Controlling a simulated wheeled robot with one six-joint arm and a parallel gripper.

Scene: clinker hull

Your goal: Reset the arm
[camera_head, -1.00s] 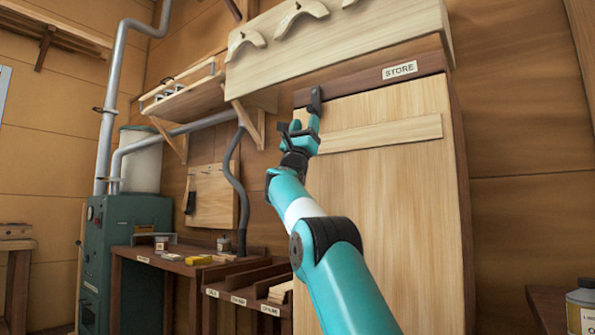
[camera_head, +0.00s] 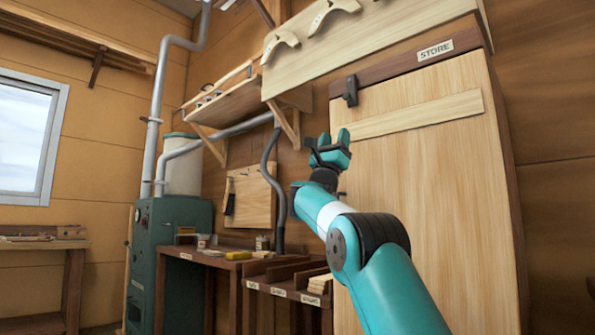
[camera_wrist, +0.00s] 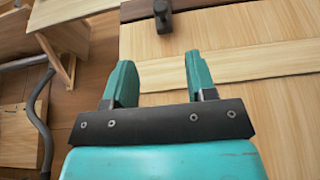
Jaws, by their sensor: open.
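My gripper (camera_head: 334,138) is raised in front of the wooden store door (camera_head: 420,170), with the arm reaching up from the lower right. Its two teal fingers are apart with nothing between them, which also shows in the wrist view (camera_wrist: 157,80). A dark latch (camera_head: 350,91) sits at the upper left of the door, above my gripper and apart from it. The latch also shows in the wrist view (camera_wrist: 163,16), beyond the fingertips. A STORE label (camera_head: 435,50) is on the dark rail above the door.
A shelf (camera_head: 235,105) on brackets and a grey pipe (camera_head: 273,185) are to the left of my gripper. A workbench (camera_head: 205,258) with small items and a green machine (camera_head: 172,245) stand lower left. A window (camera_head: 30,135) is at far left.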

